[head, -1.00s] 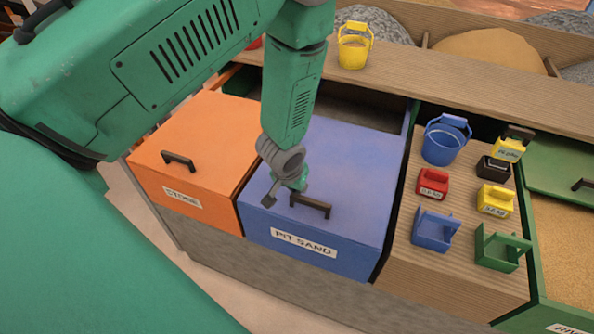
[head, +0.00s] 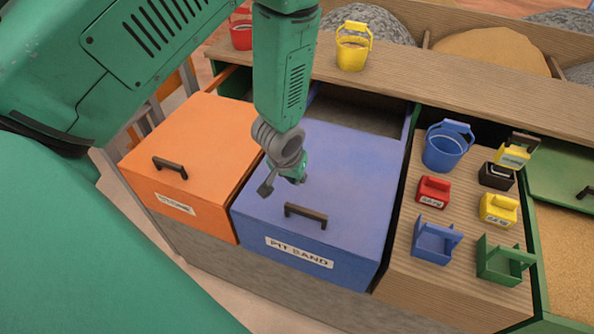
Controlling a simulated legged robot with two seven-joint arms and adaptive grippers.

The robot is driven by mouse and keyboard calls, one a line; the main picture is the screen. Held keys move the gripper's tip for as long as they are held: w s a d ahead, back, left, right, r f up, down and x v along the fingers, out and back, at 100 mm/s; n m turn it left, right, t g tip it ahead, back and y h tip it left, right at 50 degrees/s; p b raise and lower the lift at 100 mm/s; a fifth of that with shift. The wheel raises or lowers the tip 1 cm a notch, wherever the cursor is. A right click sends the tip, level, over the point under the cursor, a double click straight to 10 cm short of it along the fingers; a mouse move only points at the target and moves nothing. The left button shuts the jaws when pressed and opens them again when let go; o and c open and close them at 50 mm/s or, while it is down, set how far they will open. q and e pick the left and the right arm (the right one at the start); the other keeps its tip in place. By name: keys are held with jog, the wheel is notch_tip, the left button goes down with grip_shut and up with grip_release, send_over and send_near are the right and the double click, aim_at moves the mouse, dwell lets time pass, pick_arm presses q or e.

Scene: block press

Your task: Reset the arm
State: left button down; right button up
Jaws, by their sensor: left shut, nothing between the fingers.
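My left gripper (head: 282,182) hangs over the blue lid of the bin labelled PIT SAND (head: 345,165). It is shut and empty, and it looks apart from the lid's dark handle (head: 306,216), which lies in front of it. My green left arm (head: 284,75) comes down from the upper left and hides part of the scene behind it. A dark opening (head: 350,112) shows behind the blue lid. My right gripper is not in view.
The orange STONE bin (head: 190,150) stands to the left. On the wooden top at right are a blue bucket (head: 444,148) and several small coloured carriers, including a red one (head: 433,190). A yellow bucket (head: 352,50) stands on the back ledge (head: 420,85). A sand bin (head: 570,250) is far right.

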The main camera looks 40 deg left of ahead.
pick_arm(q)
jog(key=v, duration=0.6)
jog(key=shift+s+d+r, duration=0.15)
jog(key=shift+d, duration=0.3)
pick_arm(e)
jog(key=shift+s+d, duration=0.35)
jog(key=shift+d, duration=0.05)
pick_arm(q)
jog(key=s+d+f+m+g+b, duration=0.1)
jog(key=s+f+b, duration=0.4)
jog(key=s+f, duration=0.6)
jog(key=s+d+f+m+g+h+b, duration=0.1)
jog(key=s+f+b, duration=0.4)
jog(key=s+f, duration=0.6)
jog(key=shift+s+d+f+m+g+b, duration=0.4)
jog(key=shift+d+f+m+g, duration=0.1)
jog(key=shift+f+m, duration=0.3)
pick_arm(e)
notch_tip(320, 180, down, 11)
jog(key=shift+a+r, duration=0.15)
pick_arm(q)
jog(key=shift+a, duration=0.1)
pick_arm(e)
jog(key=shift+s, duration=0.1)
pick_arm(q)
jog(key=shift+w, duration=0.15)
